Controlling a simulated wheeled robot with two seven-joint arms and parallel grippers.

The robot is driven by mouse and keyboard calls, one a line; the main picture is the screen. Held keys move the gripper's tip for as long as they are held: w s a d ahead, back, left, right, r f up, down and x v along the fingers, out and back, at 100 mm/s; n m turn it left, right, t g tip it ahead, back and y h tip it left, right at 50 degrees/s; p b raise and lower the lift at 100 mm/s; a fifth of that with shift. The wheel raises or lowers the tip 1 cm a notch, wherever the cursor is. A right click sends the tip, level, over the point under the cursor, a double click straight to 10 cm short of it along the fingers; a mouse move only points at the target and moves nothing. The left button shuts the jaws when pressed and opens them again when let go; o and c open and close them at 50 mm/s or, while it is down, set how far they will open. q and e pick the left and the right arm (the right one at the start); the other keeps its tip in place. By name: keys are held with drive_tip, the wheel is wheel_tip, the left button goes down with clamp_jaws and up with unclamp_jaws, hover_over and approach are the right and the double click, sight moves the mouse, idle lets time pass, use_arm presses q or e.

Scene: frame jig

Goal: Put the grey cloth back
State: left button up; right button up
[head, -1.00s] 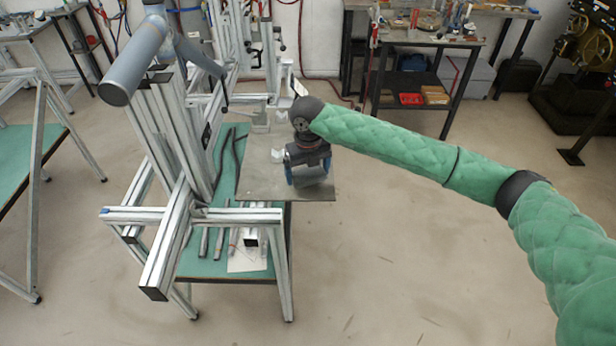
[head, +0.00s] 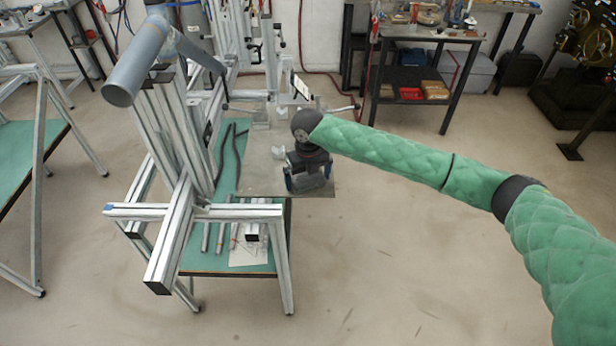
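My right gripper (head: 309,184) hangs from the green-sleeved arm, low over the right part of the grey plate (head: 265,182) on the jig table. Blue parts show at both its sides with grey between them. I cannot tell whether the grey is cloth or gripper body, and the fingertips are hidden. A small pale, crumpled piece (head: 279,152), perhaps the grey cloth, lies on the plate just behind and left of the gripper. My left gripper is not in view.
An aluminium profile frame (head: 170,235) with a grey-blue arm (head: 137,65) stands left of the plate. Dark strips (head: 228,155) and metal bars lie on the green tabletop (head: 195,262). A dark workbench (head: 425,85) stands behind.

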sight(308, 178)
drive_tip(key=shift+r, duration=0.15)
drive_tip(key=shift+r, duration=0.2)
wheel_tip(308, 178, up, 4)
drive_tip(key=b, duration=0.2)
drive_tip(key=shift+f+b, duration=0.2)
drive_tip(key=shift+b, duration=0.1)
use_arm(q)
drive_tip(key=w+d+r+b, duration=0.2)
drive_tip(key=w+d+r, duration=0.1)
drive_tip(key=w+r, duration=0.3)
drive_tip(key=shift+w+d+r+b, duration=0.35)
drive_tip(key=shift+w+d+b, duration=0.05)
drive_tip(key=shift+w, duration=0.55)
use_arm(e)
wheel_tip(308, 178, up, 8)
